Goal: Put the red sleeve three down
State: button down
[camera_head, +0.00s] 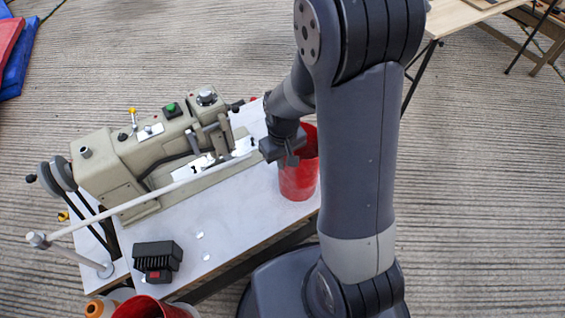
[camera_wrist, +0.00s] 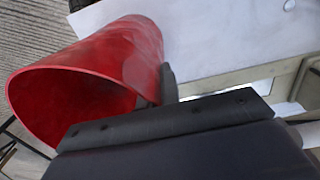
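A red sleeve (camera_head: 299,182), open at its top, is at the right end of the white table, upright or nearly so. I cannot tell whether its base touches the table. My gripper (camera_head: 287,155) is at its left rim. In the wrist view the red sleeve (camera_wrist: 125,55) shows its hollow inside. One dark fingertip (camera_wrist: 168,84) lies against its outer wall and another shows inside its mouth, so my gripper appears shut on the wall. No number shows on the sleeve. My arm hides part of its right side.
A beige sewing machine (camera_head: 120,165) fills the table's (camera_head: 215,240) left and back. A white rod crosses in front of it. A black block (camera_head: 157,255) sits at the front left. Another red container (camera_head: 140,308) and an orange spool (camera_head: 97,307) are at the bottom edge. Bare tabletop lies between.

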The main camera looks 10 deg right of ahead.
jog(key=shift+f, duration=0.4)
jog(key=c, duration=2.1)
grip_release()
jog(key=shift+f, duration=0.1)
jog(key=o, duration=0.5)
jog(key=shift+c, duration=0.2)
notch_tip(320, 180, up, 12)
jog(key=p, duration=0.3)
jog(key=shift+r, duration=0.25)
